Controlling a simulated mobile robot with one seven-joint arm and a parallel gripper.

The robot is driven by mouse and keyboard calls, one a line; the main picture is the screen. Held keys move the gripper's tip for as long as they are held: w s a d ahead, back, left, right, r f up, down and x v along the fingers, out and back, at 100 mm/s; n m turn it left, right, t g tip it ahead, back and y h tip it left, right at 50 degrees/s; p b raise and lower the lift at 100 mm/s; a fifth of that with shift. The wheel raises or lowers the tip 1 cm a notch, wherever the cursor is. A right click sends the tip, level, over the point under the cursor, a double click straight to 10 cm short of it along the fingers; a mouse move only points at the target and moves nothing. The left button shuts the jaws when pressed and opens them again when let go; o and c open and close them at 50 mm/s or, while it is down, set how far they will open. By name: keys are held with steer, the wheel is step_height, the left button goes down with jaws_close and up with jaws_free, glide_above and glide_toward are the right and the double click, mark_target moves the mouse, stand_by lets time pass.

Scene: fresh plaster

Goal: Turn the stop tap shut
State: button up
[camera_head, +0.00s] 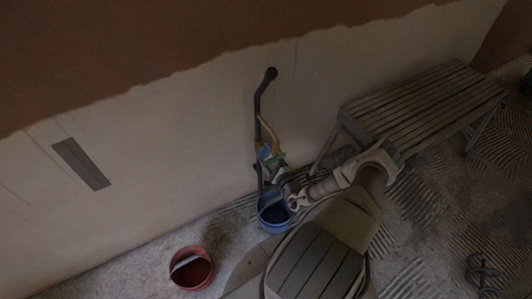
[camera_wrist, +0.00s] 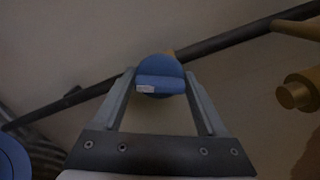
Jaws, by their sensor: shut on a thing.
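The stop tap's blue round handle (camera_wrist: 160,64) has a raised bar across it with a small pale label. The bar lies nearly level in the wrist view. My gripper (camera_wrist: 160,82) has one finger on each side of the handle and is shut on it. Behind the handle runs a dark pipe (camera_wrist: 235,41). In the head view the pipe (camera_head: 257,104) comes down the wall, and the small blue handle (camera_head: 264,152) is on it. My gripper (camera_head: 277,163) reaches it from the lower right; the contact is too small and dark to make out there.
A blue bucket (camera_head: 265,219) stands below the tap, close under my arm. A red bucket (camera_head: 190,273) stands at the lower left. A slatted bench (camera_head: 425,105) is to the right. A yellow part (camera_head: 268,130) is just above the tap. Brass fittings (camera_wrist: 295,93) show at right.

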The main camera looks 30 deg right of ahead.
steer(key=m, duration=0.3)
steer(key=shift+m+p, duration=0.4)
steer(key=m, duration=0.3)
steer(key=shift+m, duration=0.3)
steer(key=m, duration=0.3)
steer(key=shift+m, duration=0.3)
steer(key=m, duration=0.4)
steer(key=shift+m, duration=0.3)
steer(key=m, duration=0.3)
steer(key=shift+m, duration=0.3)
steer(key=m+b, duration=0.1)
steer(key=m, duration=0.2)
steer(key=shift+m, duration=0.3)
steer(key=m, duration=0.3)
steer(key=shift+m+b, duration=0.3)
steer(key=shift+b, duration=0.05)
steer(key=shift+m+b, duration=0.4)
steer(key=shift+m, duration=1.5)
